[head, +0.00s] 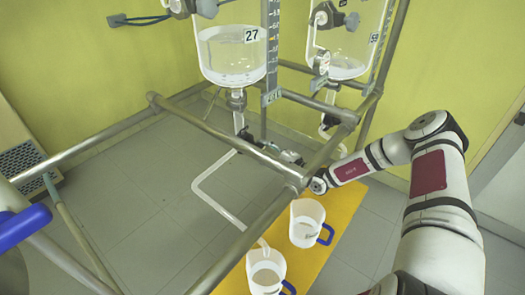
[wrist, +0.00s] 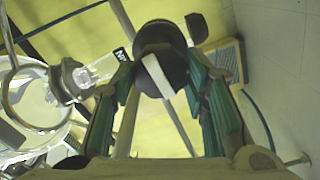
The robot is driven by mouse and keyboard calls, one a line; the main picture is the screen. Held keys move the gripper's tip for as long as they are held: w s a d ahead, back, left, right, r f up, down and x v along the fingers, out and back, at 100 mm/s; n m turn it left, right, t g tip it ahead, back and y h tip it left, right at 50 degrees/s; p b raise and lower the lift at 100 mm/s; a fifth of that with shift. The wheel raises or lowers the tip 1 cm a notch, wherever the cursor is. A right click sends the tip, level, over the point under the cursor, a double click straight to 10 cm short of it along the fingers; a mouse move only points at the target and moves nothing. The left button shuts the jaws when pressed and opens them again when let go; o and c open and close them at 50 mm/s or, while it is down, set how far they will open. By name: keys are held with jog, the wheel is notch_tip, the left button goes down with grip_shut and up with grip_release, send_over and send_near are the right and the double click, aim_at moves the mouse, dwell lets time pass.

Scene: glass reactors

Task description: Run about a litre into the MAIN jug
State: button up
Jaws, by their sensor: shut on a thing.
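Two clear jugs with blue handles stand on a yellow mat (head: 338,232): a rear jug (head: 307,224) and a front jug (head: 266,272). Their markings are too small to read, so I cannot tell which is MAIN. A white bent tube (head: 212,206) runs from under the left reactor (head: 232,58), labelled 27, to the mouth of the front jug. My gripper (head: 285,157) is at the outlet below this reactor, partly behind the frame rail. In the wrist view my gripper (wrist: 165,92) is shut on a dark round valve knob (wrist: 166,50) with a pale bar across it.
A second reactor (head: 345,50) with a gauge stands at the right. Metal frame rails (head: 230,133) cross in front of both vessels, close to my arm. A blue-ended bar (head: 22,228) is at the left edge. The grey floor inside the frame is clear.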

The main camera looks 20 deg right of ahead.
jog(key=shift+f, duration=0.1)
dwell(0.3)
jog(key=o, duration=1.1)
jog(key=shift+o, duration=0.2)
jog(key=v, duration=1.2)
